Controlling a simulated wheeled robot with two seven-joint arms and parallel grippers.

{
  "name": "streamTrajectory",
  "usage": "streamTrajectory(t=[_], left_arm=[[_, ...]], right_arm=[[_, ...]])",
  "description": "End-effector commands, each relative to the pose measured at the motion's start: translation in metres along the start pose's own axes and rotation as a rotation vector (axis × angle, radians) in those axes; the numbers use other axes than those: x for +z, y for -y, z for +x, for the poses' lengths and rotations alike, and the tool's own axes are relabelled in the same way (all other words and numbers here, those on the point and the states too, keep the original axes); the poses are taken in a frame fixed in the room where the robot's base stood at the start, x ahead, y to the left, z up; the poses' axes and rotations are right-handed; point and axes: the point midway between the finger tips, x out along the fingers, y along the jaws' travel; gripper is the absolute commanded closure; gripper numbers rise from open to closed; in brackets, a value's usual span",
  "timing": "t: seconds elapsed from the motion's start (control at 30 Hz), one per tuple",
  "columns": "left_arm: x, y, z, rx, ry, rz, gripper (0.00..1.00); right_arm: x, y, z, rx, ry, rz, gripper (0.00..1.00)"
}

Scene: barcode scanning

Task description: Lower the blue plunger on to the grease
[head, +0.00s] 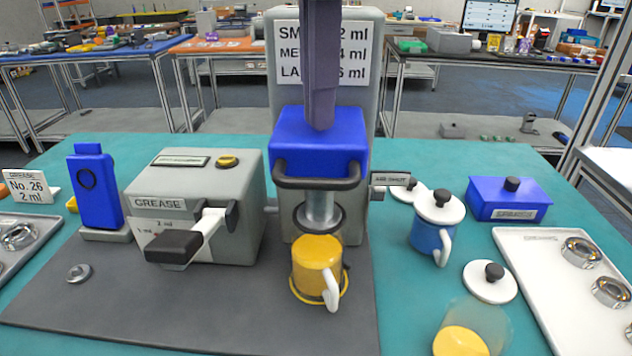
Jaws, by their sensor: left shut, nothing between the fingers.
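The blue plunger block (310,150) sits in the grey press housing (355,60), with a black bar handle across its front and a silver rod below it. My left gripper (320,122) comes down from the top, shut and empty. Its tips are at the top of the blue block, seemingly touching it. My right gripper is out of view.
A grey grease machine (245,185) with a dark-handled lever stands left of the press, and a blue scanner-like device (97,185) beyond it. On the right are a blue mug (430,236), a lidded blue box (500,205), a clear jar (470,320) and a white tray (530,258).

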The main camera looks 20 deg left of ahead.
Motion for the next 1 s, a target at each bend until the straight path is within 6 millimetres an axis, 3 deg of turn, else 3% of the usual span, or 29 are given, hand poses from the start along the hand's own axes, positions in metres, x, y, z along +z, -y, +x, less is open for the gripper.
streamTrajectory(t=[0.57,1.0], left_arm=[[0.0,0.0,0.001,0.0,0.0,0.0,1.0],[0.0,0.0,0.025,-0.001,-0.001,0.0,1.0]], right_arm=[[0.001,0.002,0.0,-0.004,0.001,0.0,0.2],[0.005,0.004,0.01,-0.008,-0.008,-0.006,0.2]])
